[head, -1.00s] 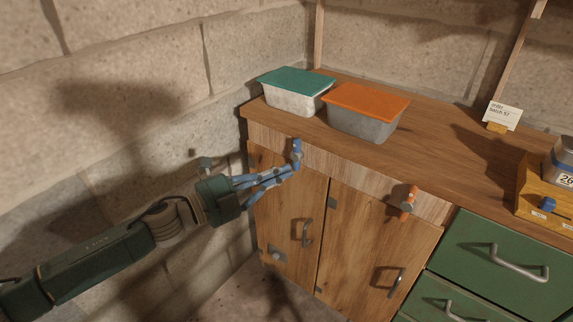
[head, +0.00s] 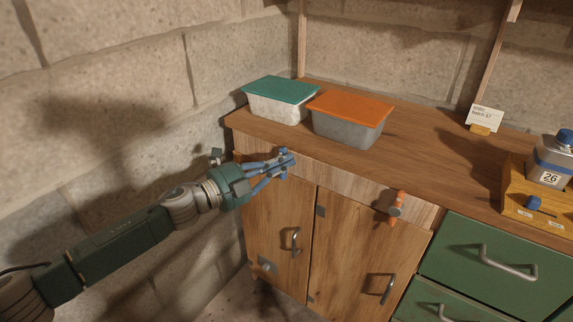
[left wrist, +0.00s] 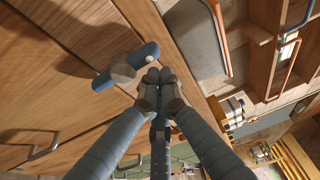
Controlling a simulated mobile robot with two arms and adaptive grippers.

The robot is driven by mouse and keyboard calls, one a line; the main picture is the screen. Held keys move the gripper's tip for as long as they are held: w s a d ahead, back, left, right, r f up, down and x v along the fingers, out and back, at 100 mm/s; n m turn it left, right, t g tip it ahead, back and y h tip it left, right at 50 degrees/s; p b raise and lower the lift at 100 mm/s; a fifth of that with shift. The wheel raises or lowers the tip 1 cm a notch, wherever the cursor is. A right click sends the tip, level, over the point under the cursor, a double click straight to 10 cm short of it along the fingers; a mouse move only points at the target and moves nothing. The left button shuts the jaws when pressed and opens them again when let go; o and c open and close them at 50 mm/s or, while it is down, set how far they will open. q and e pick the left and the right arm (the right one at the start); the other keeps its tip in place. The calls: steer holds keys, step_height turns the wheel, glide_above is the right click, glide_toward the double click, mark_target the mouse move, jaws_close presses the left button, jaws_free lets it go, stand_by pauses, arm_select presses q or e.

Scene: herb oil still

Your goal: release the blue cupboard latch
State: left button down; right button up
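The blue latch (left wrist: 106,80) is a short bar with a grey hub on the front of the wooden cupboard. In the left wrist view it stands about square to the countertop edge. My left gripper (left wrist: 158,82) has its fingertips drawn together, with nothing seen between them, just beside the latch hub and upper end. I cannot tell whether they touch. In the head view my left gripper (head: 284,160) is at the top of the left cupboard door (head: 270,222) and largely covers the latch. Both cupboard doors look shut. My right gripper is not in view.
An orange latch (head: 395,208) sits above the right door (head: 345,250). A teal-lidded box (head: 280,90) and an orange-lidded box (head: 350,106) stand on the countertop (head: 420,160). Green drawers (head: 475,255) are at right. A block wall (head: 90,120) runs close on the left.

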arm_select(q)
steer(key=shift+w+a+r+n, duration=0.1)
steer(key=shift+a+n, duration=0.05)
steer(key=shift+n, duration=0.55)
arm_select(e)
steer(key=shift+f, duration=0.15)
arm_select(q)
steer(key=shift+a+r+n, duration=0.1)
steer(key=shift+n, duration=0.2)
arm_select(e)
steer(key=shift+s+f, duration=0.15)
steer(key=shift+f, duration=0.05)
